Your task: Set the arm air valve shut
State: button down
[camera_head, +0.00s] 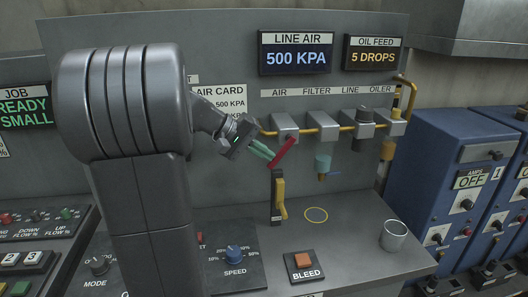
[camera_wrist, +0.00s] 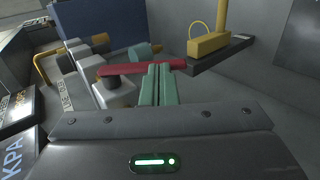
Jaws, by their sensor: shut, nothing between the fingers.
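A red lever (camera_head: 282,152) slants down and left from a grey valve block (camera_head: 285,127) under the word AIR on the back panel. In the wrist view the red lever (camera_wrist: 128,69) runs across the picture in front of the fingertips. My gripper (camera_head: 272,158) has green fingers pressed together, with nothing between them. Its tips (camera_wrist: 159,67) are right at the lever; I cannot tell whether they touch it. A second handle, yellow (camera_head: 281,199), stands on a dark upright plate below. No label naming the arm air valve is readable.
A yellow pipe (camera_head: 323,127) links several grey blocks along the panel. A teal filter cup (camera_head: 322,162) hangs right of the lever. The line air display (camera_head: 296,57) reads 500 KPA. A metal cup (camera_head: 395,236) and a BLEED button (camera_head: 303,261) are on the bench.

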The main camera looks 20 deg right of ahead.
aim_at(275, 165)
jog(key=shift+f, duration=0.1)
jog(key=f+h+b, duration=0.1)
jog(key=b, duration=0.2)
jog(key=d+f+g+h+b, duration=0.1)
jog(key=h+b, duration=0.1)
jog(key=b, duration=0.2)
jog(key=shift+s+f, duration=0.15)
jog(key=shift+f, duration=0.25)
jog(key=h+b, duration=0.1)
jog(key=b, duration=0.1)
jog(key=d+h+b, duration=0.1)
jog(key=b, duration=0.1)
jog(key=shift+s+f+g+h, duration=0.15)
jog(key=shift+f+g+h, duration=0.15)
jog(key=shift+f+h, duration=0.1)
jog(key=shift+d+b, duration=0.35)
jog(key=shift+b, duration=0.15)
jog(key=shift+d, duration=0.1)
